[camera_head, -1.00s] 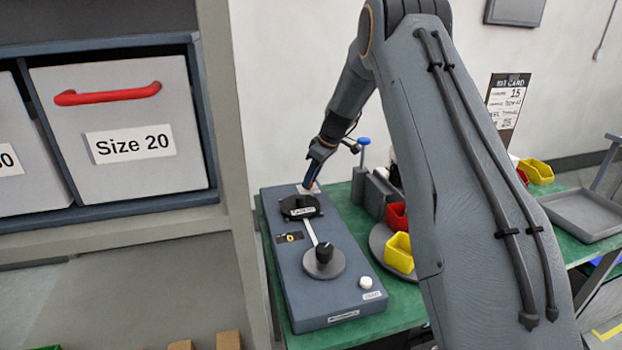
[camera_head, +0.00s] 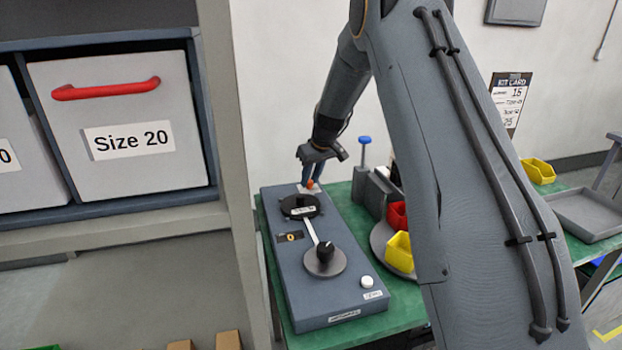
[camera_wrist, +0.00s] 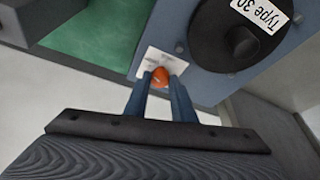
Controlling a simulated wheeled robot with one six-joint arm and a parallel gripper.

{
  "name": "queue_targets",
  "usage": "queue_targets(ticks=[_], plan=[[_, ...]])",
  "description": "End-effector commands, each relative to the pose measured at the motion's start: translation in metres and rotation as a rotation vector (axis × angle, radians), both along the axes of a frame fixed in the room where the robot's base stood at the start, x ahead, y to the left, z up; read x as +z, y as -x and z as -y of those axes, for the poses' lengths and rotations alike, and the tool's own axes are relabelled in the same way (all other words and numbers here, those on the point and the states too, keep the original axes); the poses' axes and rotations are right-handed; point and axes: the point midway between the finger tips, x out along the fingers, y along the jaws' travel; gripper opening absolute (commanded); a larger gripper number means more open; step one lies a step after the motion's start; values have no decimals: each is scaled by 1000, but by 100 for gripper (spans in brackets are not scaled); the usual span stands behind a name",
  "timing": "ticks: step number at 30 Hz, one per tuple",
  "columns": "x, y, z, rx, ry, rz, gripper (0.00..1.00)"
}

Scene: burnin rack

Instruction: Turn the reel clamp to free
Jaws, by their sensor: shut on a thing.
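The reel clamp is an orange knob (camera_wrist: 160,77) on a white plate (camera_wrist: 152,62) at the far end of the blue-grey machine (camera_head: 315,275). The orange also shows in the head view (camera_head: 311,183). My gripper (camera_wrist: 161,80) is shut on the orange knob, with one blue finger on each side of it. The black reel (camera_head: 299,206) lies flat on the machine just in front of the knob. Its label reads "Type 30" in the wrist view (camera_wrist: 262,14). The plate's markings are too small to read.
A black crank knob (camera_head: 325,250) on a grey disc and a white button (camera_head: 367,281) are nearer on the machine. A shelf with a "Size 20" bin (camera_head: 120,120) stands at left.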

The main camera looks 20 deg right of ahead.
Motion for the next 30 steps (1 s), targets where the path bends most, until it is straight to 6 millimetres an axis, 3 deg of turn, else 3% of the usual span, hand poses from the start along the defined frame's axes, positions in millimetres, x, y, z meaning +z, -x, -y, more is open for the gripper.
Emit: queue_targets(ticks=[30], plan=[[-2,-4,-9,-884,1,4,1]])
